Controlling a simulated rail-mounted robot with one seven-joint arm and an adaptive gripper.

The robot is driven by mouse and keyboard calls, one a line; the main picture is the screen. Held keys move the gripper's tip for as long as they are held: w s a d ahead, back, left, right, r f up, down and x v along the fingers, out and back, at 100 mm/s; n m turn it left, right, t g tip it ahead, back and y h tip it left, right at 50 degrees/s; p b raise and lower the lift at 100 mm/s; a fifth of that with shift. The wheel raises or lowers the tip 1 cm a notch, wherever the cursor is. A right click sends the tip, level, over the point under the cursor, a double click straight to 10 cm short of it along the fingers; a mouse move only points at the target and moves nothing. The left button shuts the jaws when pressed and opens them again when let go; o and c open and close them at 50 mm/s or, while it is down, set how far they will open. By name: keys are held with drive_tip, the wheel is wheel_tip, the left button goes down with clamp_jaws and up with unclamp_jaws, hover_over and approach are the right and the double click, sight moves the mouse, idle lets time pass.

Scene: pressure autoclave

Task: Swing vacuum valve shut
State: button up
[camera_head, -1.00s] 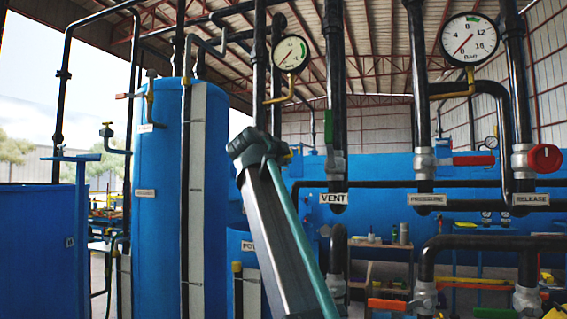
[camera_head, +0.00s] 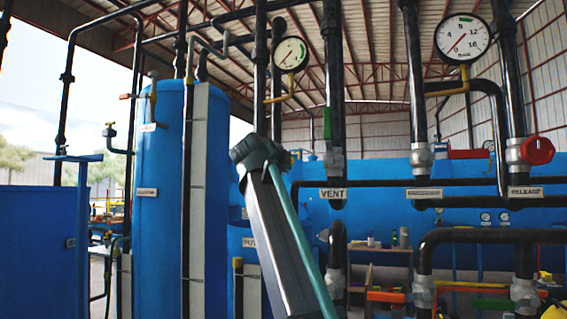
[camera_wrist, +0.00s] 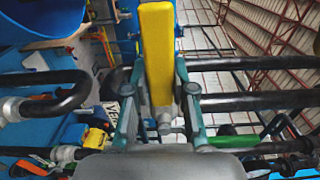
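A yellow bar-shaped valve handle (camera_wrist: 157,50) stands between the two fingers of my gripper (camera_wrist: 161,68) in the wrist view. The teal-grey fingers lie close along both its sides and look shut on it. A small grey stem shows below the handle's near end. In the head view my grey arm link (camera_head: 280,240) rises at the centre and hides the fingers and most of the handle. No vacuum label can be read, so I cannot confirm from lettering which valve this is.
Black pipes with VENT (camera_head: 333,193), pressure and RELEASE (camera_head: 525,191) labels stand to the right. A red valve handle (camera_head: 537,150) and a large gauge (camera_head: 463,38) are there. A tall blue tank (camera_head: 158,215) stands left. Black pipes (camera_wrist: 255,102) crowd the wrist view.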

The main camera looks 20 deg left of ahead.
drive_tip(key=o, duration=0.4)
drive_tip(key=shift+f, duration=0.1)
drive_tip(key=s, duration=1.2)
drive_tip(key=shift+a, duration=0.1)
